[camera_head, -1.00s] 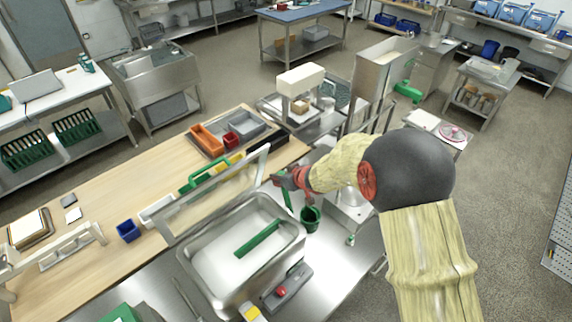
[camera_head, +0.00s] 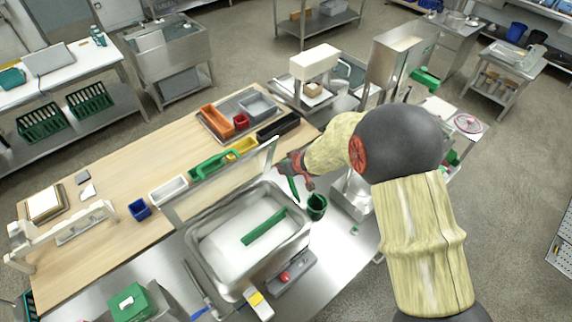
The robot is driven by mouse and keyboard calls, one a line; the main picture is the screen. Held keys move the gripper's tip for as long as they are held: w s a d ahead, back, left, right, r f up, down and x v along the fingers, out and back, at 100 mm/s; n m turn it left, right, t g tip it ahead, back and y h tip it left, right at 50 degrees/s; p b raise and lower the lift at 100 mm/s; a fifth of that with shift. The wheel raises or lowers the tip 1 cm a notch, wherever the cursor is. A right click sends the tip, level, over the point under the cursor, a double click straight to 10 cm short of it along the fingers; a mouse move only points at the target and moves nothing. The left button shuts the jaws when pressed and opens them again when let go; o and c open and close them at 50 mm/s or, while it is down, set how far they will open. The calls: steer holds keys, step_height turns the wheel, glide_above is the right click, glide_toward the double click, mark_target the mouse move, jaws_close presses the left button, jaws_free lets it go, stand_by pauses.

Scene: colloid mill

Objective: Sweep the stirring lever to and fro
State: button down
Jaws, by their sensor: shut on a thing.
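A slim green bar (camera_head: 293,188), which looks like the stirring lever, hangs down from my gripper (camera_head: 295,170). My gripper is shut on its upper end, beside the right rim of the steel basin. The fingers are small in this view, so the exact grasp is hard to see. A dark green cup (camera_head: 316,206) stands just below and right of my gripper, apart from it. The steel basin (camera_head: 205,265) holds a pale filling with another green bar (camera_head: 265,226) lying across it. My arm hides part of the machine at right.
A raised clear lid (camera_head: 225,183) stands at the basin's back edge, close to my gripper. A grey control box with a red button (camera_head: 286,277) sits in front. Coloured bins (camera_head: 217,120) stand on the wooden table behind. The steel surface right of the cup is partly clear.

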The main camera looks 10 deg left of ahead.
steer(key=c, duration=2)
jaws_free()
steer(key=o, duration=0.3)
steer(key=shift+w+a+f, duration=0.1)
steer(key=shift+w+a, duration=0.05)
steer(key=shift+o, duration=1.1)
steer(key=v, duration=1.2)
